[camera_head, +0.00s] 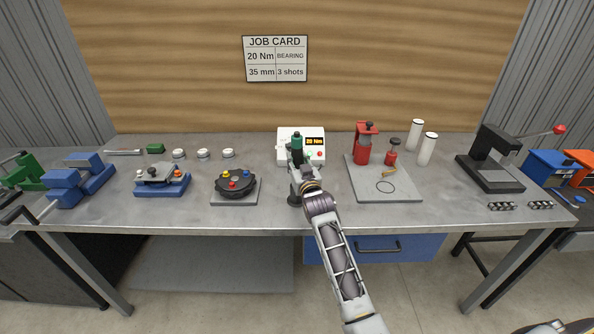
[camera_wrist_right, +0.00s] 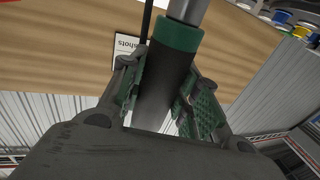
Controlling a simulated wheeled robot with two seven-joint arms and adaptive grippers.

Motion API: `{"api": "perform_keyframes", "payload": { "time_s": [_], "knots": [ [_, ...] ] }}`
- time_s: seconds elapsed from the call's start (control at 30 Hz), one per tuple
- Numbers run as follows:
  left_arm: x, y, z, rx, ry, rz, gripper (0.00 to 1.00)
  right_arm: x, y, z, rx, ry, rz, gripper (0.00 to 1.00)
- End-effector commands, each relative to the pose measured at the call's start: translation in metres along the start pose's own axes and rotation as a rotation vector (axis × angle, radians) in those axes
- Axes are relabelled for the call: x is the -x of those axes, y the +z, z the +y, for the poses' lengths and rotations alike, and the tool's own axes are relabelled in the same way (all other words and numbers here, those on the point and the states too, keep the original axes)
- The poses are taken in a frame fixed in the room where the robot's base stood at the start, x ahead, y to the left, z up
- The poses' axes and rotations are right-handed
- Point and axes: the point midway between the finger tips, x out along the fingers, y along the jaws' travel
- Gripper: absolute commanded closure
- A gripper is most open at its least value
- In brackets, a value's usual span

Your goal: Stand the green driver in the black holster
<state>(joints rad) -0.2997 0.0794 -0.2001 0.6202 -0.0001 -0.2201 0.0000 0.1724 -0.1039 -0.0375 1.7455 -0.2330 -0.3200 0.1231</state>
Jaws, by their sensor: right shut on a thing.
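The green driver (camera_head: 297,143) is upright in my right gripper (camera_head: 301,184), above the middle of the bench and in front of the white torque display. In the right wrist view the driver (camera_wrist_right: 178,34) has a green collar, a dark body and a silver shaft. The right gripper's (camera_wrist_right: 165,98) green-padded fingers are shut on the dark body from both sides. My left gripper is not in view.
The white torque display (camera_head: 315,145) stands right behind the driver. A black round fixture (camera_head: 235,184) with coloured knobs is to the left. A grey plate (camera_head: 385,188) with a red press (camera_head: 364,143) is to the right. A black arbor press (camera_head: 488,165) stands farther right.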

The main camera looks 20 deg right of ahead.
Motion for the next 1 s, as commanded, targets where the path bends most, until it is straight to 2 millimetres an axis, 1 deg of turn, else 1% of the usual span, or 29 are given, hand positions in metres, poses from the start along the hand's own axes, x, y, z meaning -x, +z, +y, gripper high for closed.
{"api": "perform_keyframes", "payload": {
  "time_s": [0.07,0.3,0.4,0.87,0.9,1.0],
  "knots": [
    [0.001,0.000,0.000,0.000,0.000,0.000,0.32,0.000,0.004,0.000,0.000,0.000,0.001,0.97],
    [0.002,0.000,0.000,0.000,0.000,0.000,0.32,0.001,0.028,0.000,0.000,0.000,0.000,0.97],
    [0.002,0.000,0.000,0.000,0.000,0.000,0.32,0.001,0.033,0.000,0.000,0.000,0.002,0.97],
    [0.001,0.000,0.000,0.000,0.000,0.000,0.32,0.001,0.038,0.000,0.000,0.000,0.002,0.97],
    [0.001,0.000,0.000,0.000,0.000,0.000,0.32,0.002,0.039,0.000,0.000,0.000,-0.001,0.65],
    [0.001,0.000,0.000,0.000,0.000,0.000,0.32,0.002,0.039,0.000,0.000,0.000,-0.001,0.52]
  ]
}}
